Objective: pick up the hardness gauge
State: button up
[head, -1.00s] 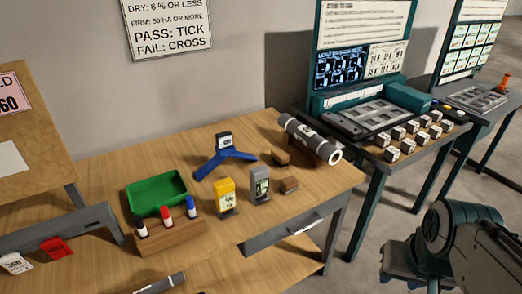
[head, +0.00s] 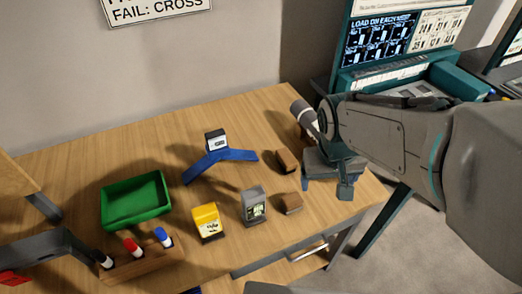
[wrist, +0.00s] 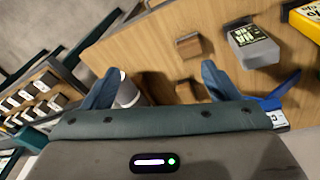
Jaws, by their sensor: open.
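Which device is the hardness gauge I cannot tell for sure. A grey device (head: 254,206) with a small display stands near the table's front, and a yellow device (head: 208,223) stands left of it. A blue two-armed device (head: 222,158) with a dark head is behind them. In the wrist view, the grey device (wrist: 252,48) is at upper right, the yellow device (wrist: 309,22) in the corner and the blue device (wrist: 275,98) at right. My gripper (head: 335,180) is open and empty at the table's right end, right of the grey device; its fingers (wrist: 158,82) also show in the wrist view.
Brown blocks (head: 287,161) (head: 291,203) lie between my gripper and the devices. A green tray (head: 136,200) and a marker holder (head: 140,262) are at left. A teal station (head: 345,75) stands beyond the table.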

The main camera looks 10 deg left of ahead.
jog(key=w+a+n+g+p, duration=0.1)
jog(key=w+a+n+p, duration=0.25)
jog(key=a, duration=0.65)
jog(key=p, duration=0.2)
send_near(253, 201)
jog(key=w, duration=0.1)
jog(key=w+r, duration=0.1)
jog(key=shift+w+d+n+g+y, duration=0.35)
jog(key=shift+g+y, duration=0.05)
jog(key=shift+a+f, duration=0.15)
jog(key=shift+f, duration=0.2)
notch_tip(253, 201, down, 13)
jog(key=shift+f, duration=0.15)
jog(key=c, duration=1.2)
